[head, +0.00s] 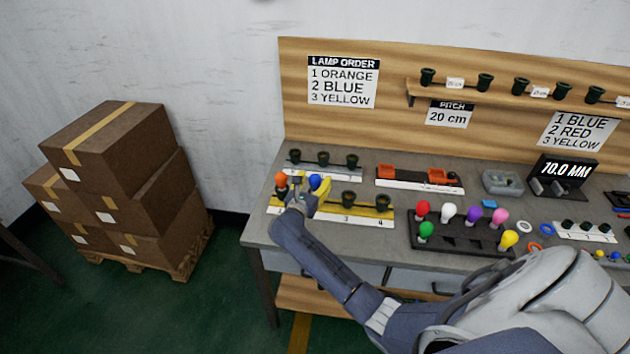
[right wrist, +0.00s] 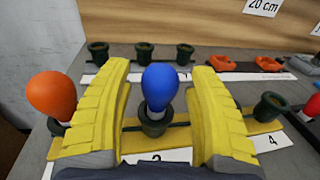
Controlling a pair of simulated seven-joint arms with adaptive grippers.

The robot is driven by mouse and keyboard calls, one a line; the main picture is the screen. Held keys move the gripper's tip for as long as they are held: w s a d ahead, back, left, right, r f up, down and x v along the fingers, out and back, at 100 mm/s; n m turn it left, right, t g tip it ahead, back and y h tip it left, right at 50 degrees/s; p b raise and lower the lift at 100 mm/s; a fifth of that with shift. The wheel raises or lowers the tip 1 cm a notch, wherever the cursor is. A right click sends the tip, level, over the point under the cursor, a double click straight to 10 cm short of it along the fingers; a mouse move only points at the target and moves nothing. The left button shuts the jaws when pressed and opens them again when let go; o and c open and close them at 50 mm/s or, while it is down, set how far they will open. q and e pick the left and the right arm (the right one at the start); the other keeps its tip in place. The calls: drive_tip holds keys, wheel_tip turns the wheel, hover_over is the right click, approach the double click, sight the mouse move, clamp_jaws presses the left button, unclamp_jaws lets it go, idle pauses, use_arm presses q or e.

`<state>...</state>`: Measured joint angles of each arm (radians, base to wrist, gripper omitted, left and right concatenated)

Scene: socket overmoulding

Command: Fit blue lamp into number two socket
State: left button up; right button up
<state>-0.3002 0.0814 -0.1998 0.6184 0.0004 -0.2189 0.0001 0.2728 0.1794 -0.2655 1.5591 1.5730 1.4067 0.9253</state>
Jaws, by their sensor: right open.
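The blue lamp (head: 315,181) stands upright, bulb up, in the second position from the left of the yellow-striped socket strip (head: 365,218). In the right wrist view the blue lamp (right wrist: 160,84) has its base in a dark green socket (right wrist: 154,124); how deep it sits I cannot tell. My right gripper (head: 310,189) is open, with its yellow fingers on either side of the lamp and gaps showing between. The label below that socket is partly covered. An orange lamp (right wrist: 51,95) stands in the first position. My left gripper is not in view.
A second strip with several empty sockets (head: 323,160) lies behind. A dark rack (head: 455,237) with coloured lamps is to the right. Orange parts (head: 387,171) lie on another strip. The lamp order sign (head: 343,82) reads orange, blue, yellow. Boxes (head: 120,200) stand left of the bench.

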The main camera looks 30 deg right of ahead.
drive_tip(key=v, duration=1.1)
drive_tip(key=shift+s+a, duration=0.15)
drive_tip(key=shift+a, duration=0.1)
